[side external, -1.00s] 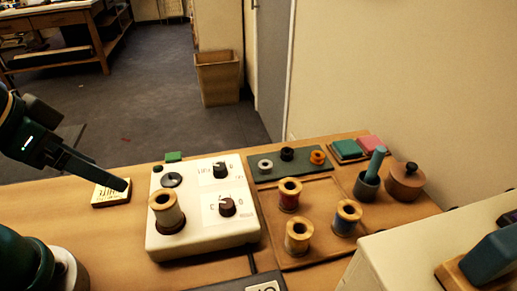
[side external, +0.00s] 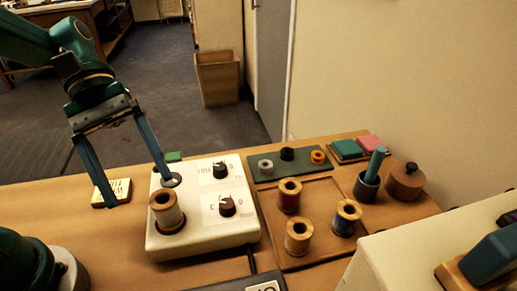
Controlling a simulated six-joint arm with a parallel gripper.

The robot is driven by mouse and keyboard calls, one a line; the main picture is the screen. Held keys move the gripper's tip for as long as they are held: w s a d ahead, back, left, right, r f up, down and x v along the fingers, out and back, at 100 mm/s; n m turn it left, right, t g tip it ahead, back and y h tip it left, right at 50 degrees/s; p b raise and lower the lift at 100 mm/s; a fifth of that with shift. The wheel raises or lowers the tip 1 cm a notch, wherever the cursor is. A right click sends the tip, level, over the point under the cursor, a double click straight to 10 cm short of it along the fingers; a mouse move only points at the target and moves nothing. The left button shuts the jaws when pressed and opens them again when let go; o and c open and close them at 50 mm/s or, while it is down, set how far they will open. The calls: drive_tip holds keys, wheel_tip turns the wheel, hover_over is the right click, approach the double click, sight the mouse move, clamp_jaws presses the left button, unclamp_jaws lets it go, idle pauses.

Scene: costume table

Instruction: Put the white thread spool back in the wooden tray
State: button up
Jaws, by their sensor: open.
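The white thread spool (side external: 166,213) stands upright on a dark round spot on the white control box (side external: 205,240), near its left edge. The wooden tray (side external: 318,197) lies to the right of the box. It holds a red spool (side external: 289,195), a blue spool (side external: 346,218) and a tan spool (side external: 298,237), all upright. My gripper (side external: 140,193) is open and empty, pointing down. Its two long fingers are spread wide, one in front of the box's back left part and one over the small label block. I cannot tell its exact height above the spool.
A small label block (side external: 112,193) lies left of the box. A green mat (side external: 290,164) with several rings is behind the tray. A teal pestle in a cup (side external: 368,185) and a lidded brown pot (side external: 405,182) stand right of it. A pale machine (side external: 410,250) fills the front right.

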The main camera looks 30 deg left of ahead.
sight(167, 205)
drive_tip(key=w+a+f+n+h, duration=0.1)
drive_tip(key=f+n+h, duration=0.1)
drive_tip(key=w+a+f+n+h, duration=0.2)
drive_tip(key=n, duration=0.1)
drive_tip(key=shift+w+a+f+h, duration=0.1)
drive_tip(key=shift+w+a+h, duration=0.05)
drive_tip(key=shift+h, duration=0.25)
drive_tip(key=shift+f, duration=0.2)
drive_tip(key=shift+x, duration=2.45)
clamp_jaws()
